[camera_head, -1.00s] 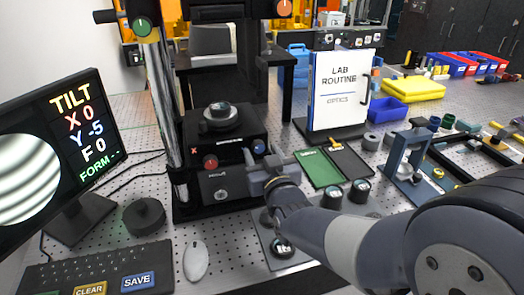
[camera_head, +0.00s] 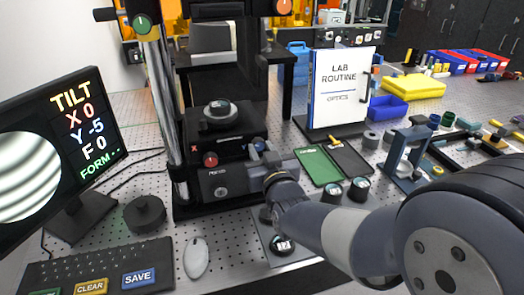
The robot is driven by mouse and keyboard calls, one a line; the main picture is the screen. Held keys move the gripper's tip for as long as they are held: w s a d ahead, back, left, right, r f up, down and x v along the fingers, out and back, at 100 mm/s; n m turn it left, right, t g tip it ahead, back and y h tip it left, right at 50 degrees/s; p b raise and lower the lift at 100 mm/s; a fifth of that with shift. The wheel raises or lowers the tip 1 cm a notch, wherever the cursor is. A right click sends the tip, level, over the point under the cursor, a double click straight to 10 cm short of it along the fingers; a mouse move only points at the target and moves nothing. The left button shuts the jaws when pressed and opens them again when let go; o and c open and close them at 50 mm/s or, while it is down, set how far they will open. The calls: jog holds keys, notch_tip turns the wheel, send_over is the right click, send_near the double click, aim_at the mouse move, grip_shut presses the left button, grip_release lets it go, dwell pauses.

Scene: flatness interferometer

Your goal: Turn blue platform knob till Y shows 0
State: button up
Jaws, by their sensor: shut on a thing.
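The blue platform knob (camera_head: 259,146) is on the right front of the black interferometer stage (camera_head: 228,150), partly hidden by my gripper. My gripper (camera_head: 266,161) is at the knob and shut on it; the fingertips are small and partly hidden by my wrist. The red knob (camera_head: 210,160) is on the left of the same stage, beside an X mark. The monitor (camera_head: 62,150) at the left shows TILT, X 0, Y -5, F 0 and FORM with dashes. Curved grey fringes fill its round picture.
A keyboard (camera_head: 95,268), a mouse (camera_head: 196,258) and a black round puck (camera_head: 145,215) lie in front on the perforated table. A grey plate with round pieces (camera_head: 282,245) lies below my arm. A Lab Routine board (camera_head: 340,88) stands behind at right.

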jog(key=shift+f+m+b, duration=0.15)
jog(key=shift+m+b, duration=0.15)
jog(key=shift+b, duration=0.35)
jog(key=shift+b, duration=0.45)
jog(key=m+b, duration=0.3)
jog(key=b, duration=0.2)
jog(key=shift+f+m, duration=0.2)
jog(key=shift+m, duration=0.2)
jog(key=m+b, duration=0.3)
jog(key=b, duration=0.1)
jog(key=shift+b, duration=0.3)
jog(key=m+b, duration=0.4)
jog(key=shift+r, duration=0.25)
jog(key=shift+m, duration=0.3)
jog(key=o, duration=1)
jog(key=shift+c, duration=0.2)
